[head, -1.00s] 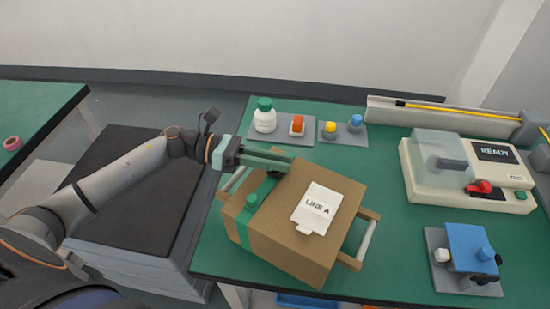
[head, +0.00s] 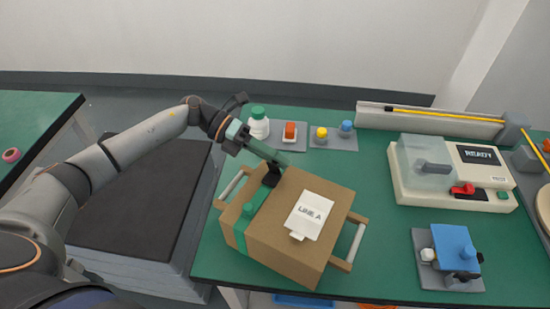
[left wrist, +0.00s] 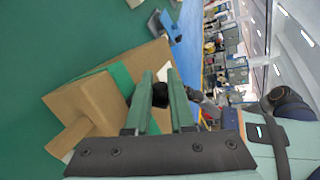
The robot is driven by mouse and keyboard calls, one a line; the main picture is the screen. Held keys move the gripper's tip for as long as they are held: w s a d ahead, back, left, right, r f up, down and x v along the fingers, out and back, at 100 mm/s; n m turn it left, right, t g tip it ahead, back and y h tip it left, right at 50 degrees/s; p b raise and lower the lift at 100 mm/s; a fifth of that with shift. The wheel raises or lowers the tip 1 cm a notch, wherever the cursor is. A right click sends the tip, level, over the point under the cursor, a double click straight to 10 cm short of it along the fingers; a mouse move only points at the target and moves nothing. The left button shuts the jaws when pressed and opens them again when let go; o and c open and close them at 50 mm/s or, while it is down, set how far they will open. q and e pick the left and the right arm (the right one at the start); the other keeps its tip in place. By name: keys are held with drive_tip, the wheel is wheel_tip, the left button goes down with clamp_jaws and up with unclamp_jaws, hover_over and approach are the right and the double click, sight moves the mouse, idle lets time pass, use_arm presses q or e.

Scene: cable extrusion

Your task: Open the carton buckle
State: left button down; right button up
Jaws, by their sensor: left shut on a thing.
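A brown cardboard carton (head: 285,240) with a white "LINE A" label (head: 310,214) sits on the green bench. A black buckle (head: 271,177) stands up at the strap's far end, at the carton's back edge. My left gripper (head: 280,158) is over that edge, its green fingers shut on the buckle. In the left wrist view the black buckle (left wrist: 159,96) shows between the fingers (left wrist: 157,80). My right gripper is in neither view.
Wooden side pieces with pale bars (head: 357,243) stick out from the carton's sides. Behind it are a white bottle (head: 258,126) and small coloured caps on grey plates. A "READY" machine (head: 450,180) and a blue fixture (head: 455,248) stand to the right, with clear bench between.

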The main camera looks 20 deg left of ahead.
use_arm(q)
drive_tip(key=shift+w+f+n+g+b, duration=0.2)
drive_tip(key=shift+w+n+g, duration=0.25)
drive_tip(key=shift+n, duration=0.3)
drive_tip(key=shift+w+f+n+g+b, duration=0.1)
drive_tip(key=shift+w+n+g+b, duration=0.1)
drive_tip(key=shift+n+g, duration=0.45)
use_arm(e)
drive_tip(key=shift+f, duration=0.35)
use_arm(q)
drive_tip(key=shift+d, duration=0.1)
drive_tip(key=c, duration=0.8)
unclamp_jaws()
drive_tip(key=shift+o, duration=0.2)
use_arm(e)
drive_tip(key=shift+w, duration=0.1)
use_arm(q)
drive_tip(key=b+v, duration=0.3)
drive_tip(key=v, duration=0.9)
drive_tip(key=shift+r, duration=0.25)
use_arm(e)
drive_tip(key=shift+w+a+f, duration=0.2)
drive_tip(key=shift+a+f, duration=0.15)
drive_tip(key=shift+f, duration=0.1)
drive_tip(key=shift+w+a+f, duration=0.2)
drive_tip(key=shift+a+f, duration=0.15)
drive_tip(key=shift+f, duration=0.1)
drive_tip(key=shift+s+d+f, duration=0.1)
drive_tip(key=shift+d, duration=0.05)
